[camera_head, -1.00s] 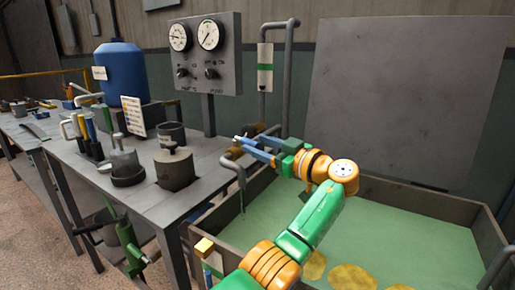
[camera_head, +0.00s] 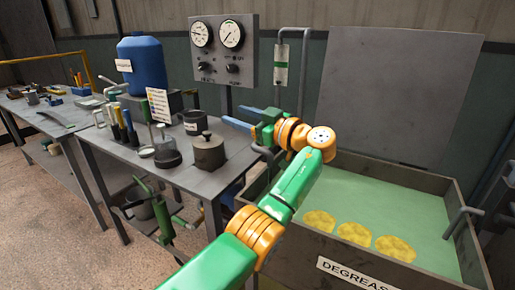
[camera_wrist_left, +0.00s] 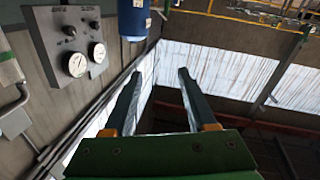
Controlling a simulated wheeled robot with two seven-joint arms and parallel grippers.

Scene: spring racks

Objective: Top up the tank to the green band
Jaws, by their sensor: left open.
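The tank (camera_head: 345,248), a grey rectangular vat with a label starting "DEGREAS", stands at the right, holding pale green liquid (camera_head: 390,205). A narrow white gauge with a green band (camera_head: 281,66) hangs on the wall pipe behind it; its level is too small to read. My left gripper (camera_head: 245,118) is open and empty, above the area between the bench and the tank's back left corner. Its two dark fingers (camera_wrist_left: 159,76) stand apart in the left wrist view. A grey pipe (camera_head: 263,151) near the tank's left edge is partly hidden behind my arm. My right gripper is out of view.
A panel with two dials and knobs (camera_head: 224,50) stands behind the bench (camera_head: 215,183). The bench holds a blue drum (camera_head: 143,62), a lidded pot (camera_head: 208,151) and a sign card (camera_head: 158,105). Yellow round patches (camera_head: 354,233) show in the liquid. A grey board (camera_head: 400,95) stands behind the tank.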

